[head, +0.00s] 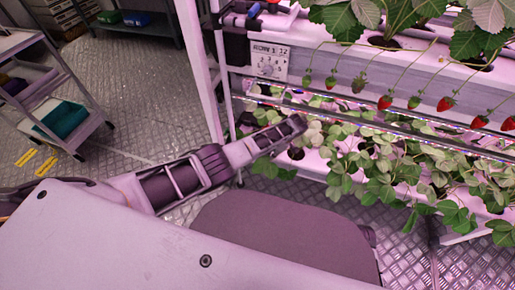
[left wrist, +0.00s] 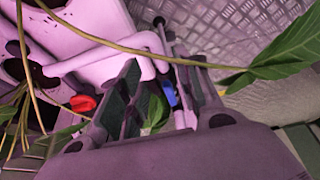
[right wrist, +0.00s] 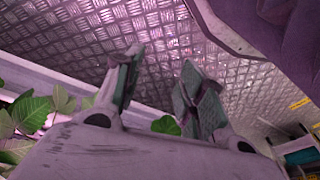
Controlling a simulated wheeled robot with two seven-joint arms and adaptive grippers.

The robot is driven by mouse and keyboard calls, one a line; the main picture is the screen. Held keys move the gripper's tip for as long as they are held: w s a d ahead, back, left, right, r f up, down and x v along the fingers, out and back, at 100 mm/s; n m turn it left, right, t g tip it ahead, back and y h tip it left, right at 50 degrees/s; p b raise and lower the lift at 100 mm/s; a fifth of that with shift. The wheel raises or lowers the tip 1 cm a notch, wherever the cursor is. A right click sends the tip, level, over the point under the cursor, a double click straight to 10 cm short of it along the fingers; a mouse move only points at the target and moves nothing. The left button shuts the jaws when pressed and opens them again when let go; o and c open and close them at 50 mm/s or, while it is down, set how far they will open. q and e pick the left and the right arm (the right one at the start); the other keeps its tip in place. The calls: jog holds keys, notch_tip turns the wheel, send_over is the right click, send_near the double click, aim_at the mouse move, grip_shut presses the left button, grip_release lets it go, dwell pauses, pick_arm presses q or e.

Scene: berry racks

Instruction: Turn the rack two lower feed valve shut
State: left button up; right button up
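My left gripper (head: 297,126) reaches in from the left to the lower tier of the berry rack, near its left end. In the left wrist view the left gripper (left wrist: 165,75) looks open, its fingers apart. A small blue part (left wrist: 168,92), perhaps a valve handle, shows between or just beyond the fingers; contact cannot be told. A pale pipe (left wrist: 105,48) runs close by. The lower feed valve cannot be made out in the head view. Another blue handle (head: 254,11) sits higher on the rack's end. My right gripper (right wrist: 158,85) is open and empty.
Strawberry leaves (head: 375,170) and hanging berries (head: 385,102) crowd the rack. A stem and leaf (left wrist: 280,60) cross close before the left wrist camera. A number sign (head: 268,61) hangs at the rack's end. A cart (head: 75,135) stands left; the metal floor between (head: 145,85) is clear.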

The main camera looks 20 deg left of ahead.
pick_arm(q)
jog(key=a, duration=0.2)
jog(key=shift+a, duration=0.3)
jog(key=shift+w+a, duration=0.1)
jog(key=shift+a, duration=1.8)
jog(key=shift+f, duration=0.25)
jog(key=shift+a+f, duration=0.1)
jog(key=shift+f, duration=0.2)
pick_arm(e)
jog(key=shift+w+r, duration=0.1)
jog(key=shift+r, duration=0.1)
jog(key=shift+f, duration=0.1)
pick_arm(q)
grip_shut()
pick_arm(e)
jog(key=shift+s+f, duration=0.1)
jog(key=shift+s, duration=0.1)
